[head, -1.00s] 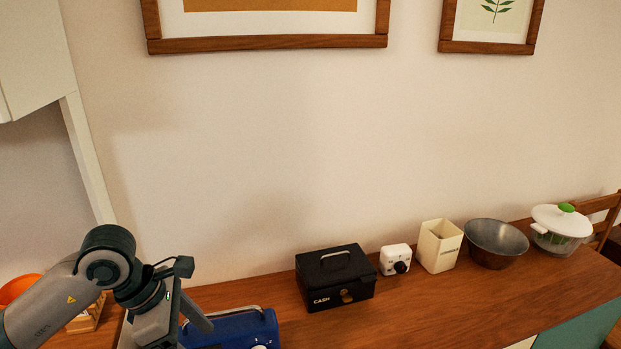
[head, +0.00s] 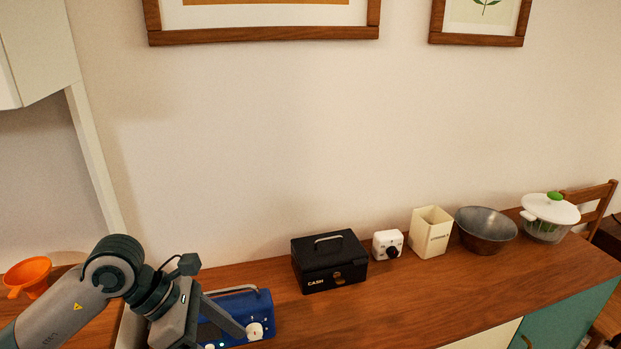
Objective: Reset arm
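My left arm comes in from the lower left of the head view. Its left gripper (head: 212,325) hangs low, in front of the left part of a blue radio (head: 259,312). One dark finger slants across the radio; the other fingertip is not clear, so I cannot tell how far apart the fingers are. I see nothing held in it, but its lower end is partly hidden. My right gripper is not in view.
A wooden counter (head: 420,290) runs along the wall. A black cash box (head: 330,262), white timer (head: 388,244), cream canister (head: 430,233), metal bowl (head: 486,231) and white-lidded spinner (head: 549,217) line its back. An orange funnel (head: 29,276) is at left. The counter's front middle is clear.

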